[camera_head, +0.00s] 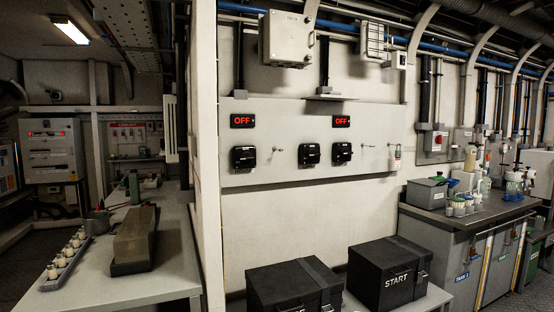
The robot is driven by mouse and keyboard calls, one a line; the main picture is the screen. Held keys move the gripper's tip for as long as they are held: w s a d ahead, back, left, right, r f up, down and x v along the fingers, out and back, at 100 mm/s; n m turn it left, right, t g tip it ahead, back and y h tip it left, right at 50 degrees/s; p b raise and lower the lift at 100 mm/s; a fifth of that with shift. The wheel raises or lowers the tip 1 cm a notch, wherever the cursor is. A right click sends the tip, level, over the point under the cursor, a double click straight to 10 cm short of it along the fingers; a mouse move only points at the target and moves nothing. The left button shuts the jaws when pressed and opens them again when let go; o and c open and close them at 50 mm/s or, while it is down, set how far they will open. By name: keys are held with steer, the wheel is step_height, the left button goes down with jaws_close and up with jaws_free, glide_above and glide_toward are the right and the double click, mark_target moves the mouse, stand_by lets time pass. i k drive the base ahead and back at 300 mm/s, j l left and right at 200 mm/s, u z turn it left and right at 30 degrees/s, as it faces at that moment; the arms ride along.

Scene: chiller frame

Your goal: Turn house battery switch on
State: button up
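A pale grey panel (380,120) is fixed to the wall in the middle. Three black switches are mounted on it: a left one (244,157), a middle one (309,154) and a right one (342,152). A red-lettered display reading OFF (243,121) is above the left switch. Another display reading OFF (341,121) is above the right switch. No readable label shows which switch is the house battery one. Below stand two black boxes with straps: a left box (280,277), its lettering unreadable, and a right box (385,263) marked START. My gripper is not in view.
A left bench (170,260) holds a grey-brown block (134,240) and a row of small bottles. A right cabinet (460,215) carries a grey bin (427,193) and bottles. A red button box (434,142) and a hanging tag (395,156) are right of the switches. Nothing stands directly before the switches.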

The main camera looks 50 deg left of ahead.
mark_target(246, 157)
steer(key=i+l+u, duration=0.1)
steer(key=i+u, duration=0.4)
steer(key=i+l+u, duration=0.25)
steer(key=i+u, duration=0.2)
steer(key=i+l+u, duration=0.35)
steer(key=u, duration=0.15)
steer(key=i+l+u, duration=0.25)
steer(key=l+u, duration=0.25)
steer(key=i+l+u, duration=0.15)
steer(key=l+u, duration=0.3)
steer(key=l, duration=0.3)
